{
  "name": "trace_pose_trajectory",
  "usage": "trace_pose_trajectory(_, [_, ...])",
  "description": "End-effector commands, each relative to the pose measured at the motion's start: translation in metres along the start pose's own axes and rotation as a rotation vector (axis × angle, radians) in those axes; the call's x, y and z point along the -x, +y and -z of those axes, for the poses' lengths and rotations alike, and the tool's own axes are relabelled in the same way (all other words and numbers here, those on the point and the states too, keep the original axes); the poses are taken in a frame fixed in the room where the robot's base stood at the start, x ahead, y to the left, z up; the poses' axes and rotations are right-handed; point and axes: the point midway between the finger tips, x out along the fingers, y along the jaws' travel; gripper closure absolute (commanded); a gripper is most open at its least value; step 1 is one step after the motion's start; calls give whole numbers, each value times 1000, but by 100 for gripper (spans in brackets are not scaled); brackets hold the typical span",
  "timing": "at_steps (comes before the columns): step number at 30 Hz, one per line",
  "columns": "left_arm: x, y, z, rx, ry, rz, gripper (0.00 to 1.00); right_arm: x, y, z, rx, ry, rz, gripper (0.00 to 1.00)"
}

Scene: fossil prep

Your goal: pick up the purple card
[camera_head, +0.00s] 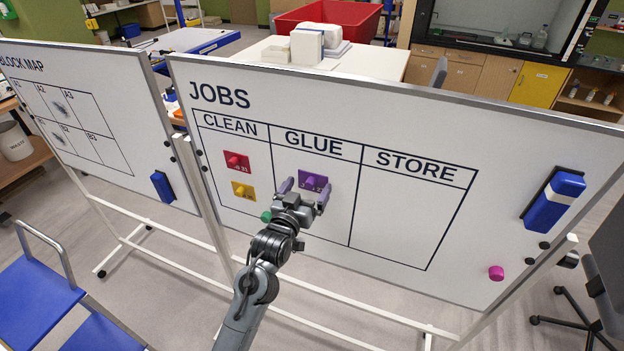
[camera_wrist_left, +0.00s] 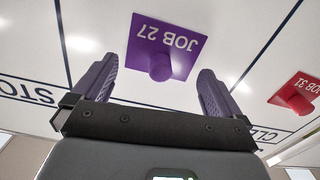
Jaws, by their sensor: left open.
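The purple card (camera_head: 314,182) is on the whiteboard in the GLUE column, held flat against it with a purple knob on its front. In the left wrist view the purple card (camera_wrist_left: 166,45) reads JOB 27, upside down, and its knob (camera_wrist_left: 161,68) points toward the gripper. My left gripper (camera_head: 304,194) is open in front of the card, with one finger on each side of it. In the left wrist view my left gripper (camera_wrist_left: 152,85) has its fingers apart and nothing between them touches them. My right gripper is not in view.
A red card (camera_head: 237,161) and a yellow card (camera_head: 243,190) are in the CLEAN column. The STORE column (camera_head: 405,215) is empty. A green magnet (camera_head: 266,216) is just left of my wrist. A blue eraser (camera_head: 553,203) and a pink magnet (camera_head: 496,272) are at the board's right.

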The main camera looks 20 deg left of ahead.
Motion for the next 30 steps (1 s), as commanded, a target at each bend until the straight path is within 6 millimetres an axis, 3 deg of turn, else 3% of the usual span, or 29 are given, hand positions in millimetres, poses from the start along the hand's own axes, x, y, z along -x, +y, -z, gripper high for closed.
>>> trace_pose_trajectory(5, [-14, 0, 0, 0, -1, 0, 0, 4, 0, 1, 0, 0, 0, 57])
trace_pose_trajectory(13, [-16, 0, -1, 0, 0, 0, 0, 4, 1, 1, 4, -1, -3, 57])
trace_pose_trajectory(14, [-16, 0, -1, 0, 0, 0, 2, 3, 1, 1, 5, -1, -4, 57])
trace_pose_trajectory(21, [-16, 0, -1, 0, 0, 0, 37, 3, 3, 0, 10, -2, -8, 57])
trace_pose_trajectory(30, [-15, 0, 0, 0, 0, 0, 37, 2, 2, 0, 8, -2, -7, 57])
